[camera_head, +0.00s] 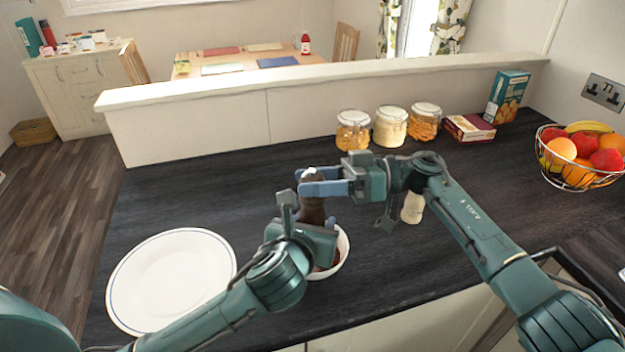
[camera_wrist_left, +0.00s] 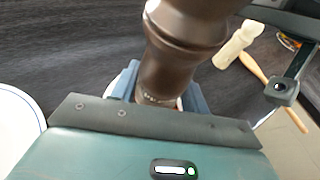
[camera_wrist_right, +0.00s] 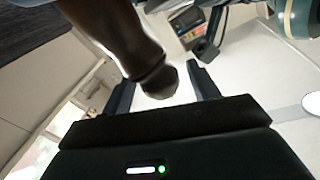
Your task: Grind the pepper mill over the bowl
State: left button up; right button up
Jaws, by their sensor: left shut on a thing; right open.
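The dark brown pepper mill (camera_head: 312,209) stands roughly upright above the white bowl (camera_head: 343,252), which holds something red and is partly hidden by my left gripper. My left gripper (camera_head: 308,222) is shut on the mill's lower body; the left wrist view shows the mill (camera_wrist_left: 186,35) between its fingers. My right gripper (camera_head: 322,180) is at the mill's top, its fingers apart. In the right wrist view the mill's rounded knob (camera_wrist_right: 160,82) lies between those open fingers, with gaps visible beside it.
A cream mill (camera_head: 412,207) stands right of the bowl, behind my right arm. A large white plate (camera_head: 170,278) lies at left. Jars (camera_head: 390,127), boxes (camera_head: 470,128) and a wire fruit basket (camera_head: 580,160) stand along the back and right.

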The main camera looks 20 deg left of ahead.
jog(key=shift+s+a, duration=0.1)
jog(key=shift+a, duration=0.1)
jog(key=c, duration=1)
jog(key=shift+d+m+t, duration=0.1)
jog(key=shift+m+t, duration=0.2)
